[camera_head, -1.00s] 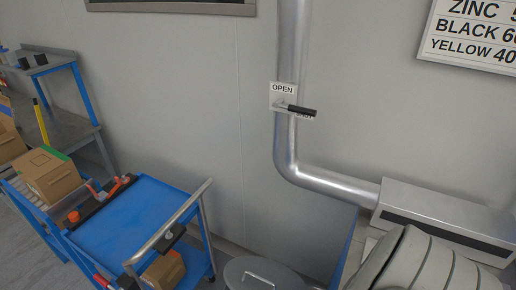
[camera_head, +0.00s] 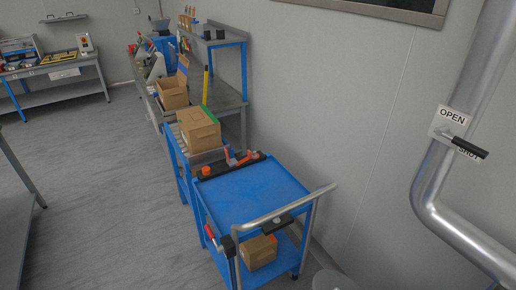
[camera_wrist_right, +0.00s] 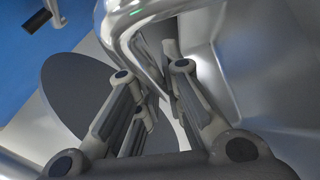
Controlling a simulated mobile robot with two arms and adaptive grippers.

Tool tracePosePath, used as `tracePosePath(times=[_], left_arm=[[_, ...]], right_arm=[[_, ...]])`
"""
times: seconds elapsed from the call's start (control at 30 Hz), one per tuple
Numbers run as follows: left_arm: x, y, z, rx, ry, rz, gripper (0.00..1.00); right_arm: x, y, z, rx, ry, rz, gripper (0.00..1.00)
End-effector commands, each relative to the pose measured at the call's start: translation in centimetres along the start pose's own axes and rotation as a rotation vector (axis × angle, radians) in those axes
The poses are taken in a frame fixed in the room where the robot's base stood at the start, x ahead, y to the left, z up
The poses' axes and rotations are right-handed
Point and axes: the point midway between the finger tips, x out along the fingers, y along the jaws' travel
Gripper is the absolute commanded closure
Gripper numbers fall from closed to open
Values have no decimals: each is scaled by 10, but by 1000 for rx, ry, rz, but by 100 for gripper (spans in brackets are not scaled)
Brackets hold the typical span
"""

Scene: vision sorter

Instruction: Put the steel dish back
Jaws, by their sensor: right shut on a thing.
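In the right wrist view my right gripper (camera_wrist_right: 163,85) is shut on a shiny curved piece of metal, which looks like the steel dish (camera_wrist_right: 145,35). Its bright rim runs down between the fingers, and much of its outline is cut off or hidden. The head view shows neither the dish nor my grippers. My left gripper is out of both views.
A blue cart (camera_head: 245,192) with a rail and a cardboard box (camera_head: 259,252) on its lower shelf stands near the wall. Beyond it are another box (camera_head: 199,131) and benches.

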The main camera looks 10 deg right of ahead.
Motion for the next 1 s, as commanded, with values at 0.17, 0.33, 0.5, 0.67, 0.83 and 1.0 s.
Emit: tracePosePath(times=[0.17, 0.33, 0.5, 0.67, 0.83, 1.0], left_arm=[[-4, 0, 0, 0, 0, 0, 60], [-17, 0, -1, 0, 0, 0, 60], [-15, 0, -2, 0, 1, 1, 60], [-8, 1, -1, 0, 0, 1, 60], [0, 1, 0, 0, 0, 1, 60], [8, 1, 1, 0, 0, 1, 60]], right_arm=[[1, 9, -4, 2, 4, 17, 100], [-9, 15, -7, 2, 3, 14, 100], [-20, 10, -27, -11, 17, -1, 100], [-42, 5, -68, -63, 54, -26, 100], [-74, 7, -116, -148, 118, -63, 100], [-111, 17, -160, -259, 200, -109, 100]])
